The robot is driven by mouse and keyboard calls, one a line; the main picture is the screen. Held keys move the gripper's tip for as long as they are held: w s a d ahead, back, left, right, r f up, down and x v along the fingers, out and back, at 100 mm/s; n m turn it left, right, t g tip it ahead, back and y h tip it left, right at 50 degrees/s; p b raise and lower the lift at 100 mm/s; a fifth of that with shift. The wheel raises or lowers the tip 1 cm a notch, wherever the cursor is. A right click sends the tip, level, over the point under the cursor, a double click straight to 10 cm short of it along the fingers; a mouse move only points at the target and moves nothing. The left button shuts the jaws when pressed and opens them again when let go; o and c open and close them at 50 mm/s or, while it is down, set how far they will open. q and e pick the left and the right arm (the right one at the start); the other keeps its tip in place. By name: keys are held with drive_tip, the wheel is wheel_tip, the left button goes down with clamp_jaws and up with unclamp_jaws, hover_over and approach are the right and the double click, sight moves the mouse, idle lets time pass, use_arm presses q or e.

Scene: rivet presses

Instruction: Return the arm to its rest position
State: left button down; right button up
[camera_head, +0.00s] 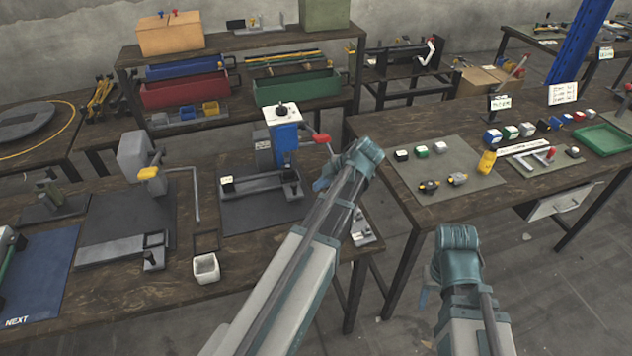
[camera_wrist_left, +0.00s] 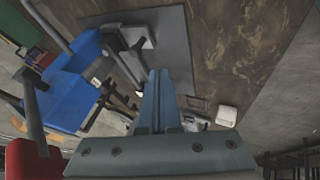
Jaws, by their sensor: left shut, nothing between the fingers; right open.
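My left arm reaches in from the bottom of the head view. Its gripper (camera_head: 322,184) is just right of the blue press (camera_head: 286,136), close to the red lever handle (camera_head: 322,138). In the left wrist view the left gripper (camera_wrist_left: 159,78) is shut with nothing between its fingers. There the blue press (camera_wrist_left: 78,78) is at the left and a red handle (camera_wrist_left: 30,160) is at the lower left. My right gripper (camera_head: 424,296) hangs over the floor in front of the right table; it is open, mostly hidden behind its wrist.
A grey press (camera_head: 135,155) with a yellow handle and a white cup (camera_head: 206,268) stand on the left bench. The right table (camera_head: 415,205) holds small blocks, a yellow bottle (camera_head: 487,162) and a green tray (camera_head: 604,138). Floor shows between the benches.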

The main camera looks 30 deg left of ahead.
use_arm(q)
drive_tip(key=s+d+f+m+h, duration=0.1)
drive_tip(key=s+d+m+h, duration=0.1)
drive_tip(key=s+d+m, duration=0.4)
drive_tip(key=s+d+f+m+h, duration=0.2)
drive_tip(key=s+d+m, duration=0.4)
drive_tip(key=d+m, duration=0.6)
drive_tip(key=s+d+f+m+g+h, duration=0.1)
drive_tip(key=s+d+m+h, duration=0.1)
drive_tip(key=s+d+m, duration=0.3)
drive_tip(key=d+m, duration=0.4)
drive_tip(key=m, duration=0.2)
drive_tip(key=shift+s+d+f+m, duration=0.15)
drive_tip(key=shift+s+m, duration=0.15)
drive_tip(key=shift+s, duration=0.1)
